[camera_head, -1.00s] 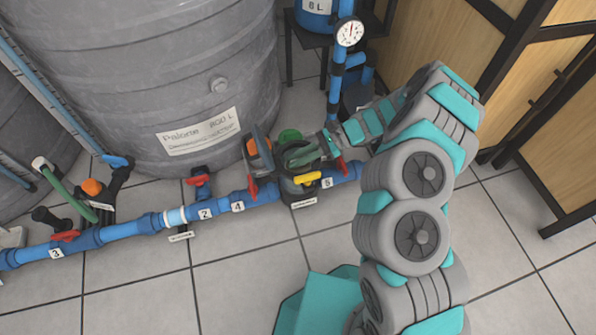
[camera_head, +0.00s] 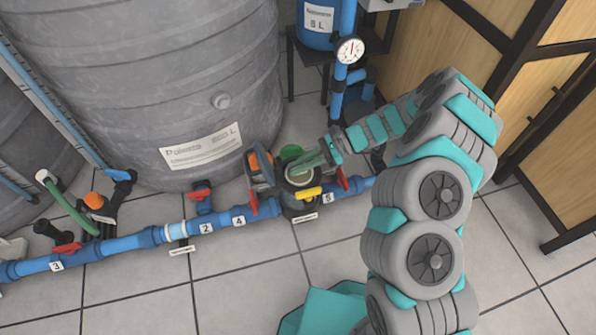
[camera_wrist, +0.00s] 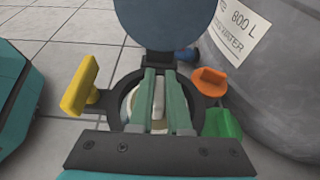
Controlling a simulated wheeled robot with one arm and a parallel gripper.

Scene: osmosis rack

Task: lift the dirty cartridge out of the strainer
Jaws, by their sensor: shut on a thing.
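The strainer (camera_head: 297,202) stands in the blue pipe line between labels 4 and 5, its mouth open. In the wrist view its dark rim (camera_wrist: 124,84) surrounds my fingers. Its round lid (camera_wrist: 165,22) is swung back, clear of the opening. My gripper (camera_wrist: 159,76) points into the strainer from above, its two green fingers shut on a pale grip in the middle of the cartridge (camera_wrist: 159,98). The cartridge's round pale body shows partly inside the rim. My fingers hide much of it, and I cannot tell how deep it sits.
A yellow handle (camera_wrist: 80,86), an orange knob (camera_wrist: 209,81) and a green part (camera_wrist: 221,124) surround the strainer closely. Red valve handles (camera_head: 253,201) flank it. A big grey tank (camera_head: 150,85) stands behind. The tiled floor (camera_head: 250,285) in front is clear.

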